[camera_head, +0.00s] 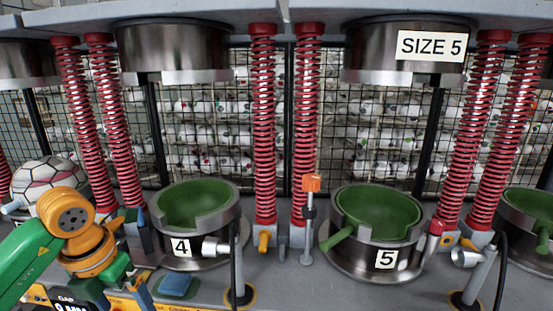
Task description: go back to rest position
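My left arm comes in from the left, a green link with an orange joint. My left gripper (112,278) points down at the lower left, in front of the press bench. Its fingertips are not clear, so I cannot tell whether it is open or shut. A white ball with dark and red lines (45,180) sits at the far left, partly hidden behind my arm. My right gripper is not in view.
Green press bowls in metal rings, labelled 4 (200,205) and 5 (378,210), stand on the grey bench. Red springs (263,130) rise between them. An orange-topped post (311,184) stands between the bowls. A blue pad (176,285) lies at the front. Caged balls fill the back.

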